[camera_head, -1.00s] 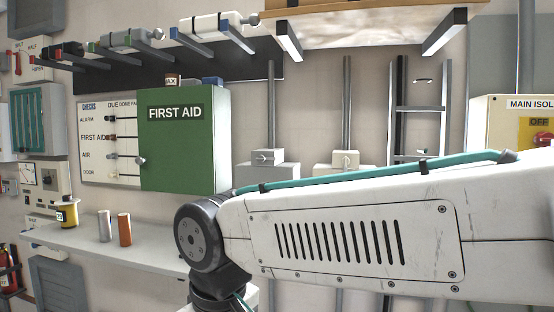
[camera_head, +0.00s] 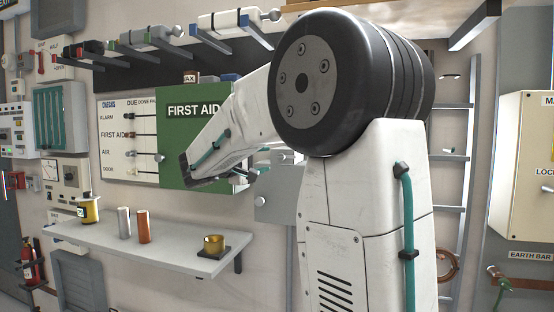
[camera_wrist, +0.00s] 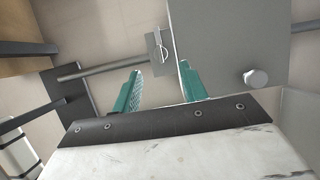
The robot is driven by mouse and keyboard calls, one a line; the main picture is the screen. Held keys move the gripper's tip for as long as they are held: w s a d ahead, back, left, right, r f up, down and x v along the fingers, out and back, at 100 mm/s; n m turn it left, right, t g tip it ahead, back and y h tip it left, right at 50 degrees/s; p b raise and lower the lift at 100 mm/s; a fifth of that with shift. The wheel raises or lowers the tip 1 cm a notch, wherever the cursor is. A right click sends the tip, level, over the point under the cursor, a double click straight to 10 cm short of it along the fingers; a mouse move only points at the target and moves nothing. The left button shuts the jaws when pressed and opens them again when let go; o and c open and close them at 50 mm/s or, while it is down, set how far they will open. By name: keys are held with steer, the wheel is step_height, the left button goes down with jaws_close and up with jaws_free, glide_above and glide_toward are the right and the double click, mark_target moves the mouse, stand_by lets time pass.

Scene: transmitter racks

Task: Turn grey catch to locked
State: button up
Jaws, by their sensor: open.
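In the wrist view, a small grey plate with a thin pale loop handle, which looks like the grey catch (camera_wrist: 160,46), sits at the end of a grey rod and against the edge of a grey box (camera_wrist: 215,35). My gripper (camera_wrist: 158,82) is open and empty. Its two teal fingers point toward the catch, which lies beyond the fingertips, roughly between their lines; contact is not visible. In the head view, my gripper (camera_head: 254,172) is small, in front of the wall just right of the green cabinet. My arm hides the catch there; part of the grey box (camera_head: 278,203) shows.
A round knob (camera_wrist: 256,77) stands out from the grey box, right of my fingers. The green first aid cabinet (camera_head: 190,110) is close to my wrist. Bracket arms project from the wall above.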

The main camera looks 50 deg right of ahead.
mark_target(279, 157)
steer(key=d, duration=0.6)
steer(key=shift+s+d, duration=0.1)
steer(key=shift+d, duration=0.3)
jaws_close()
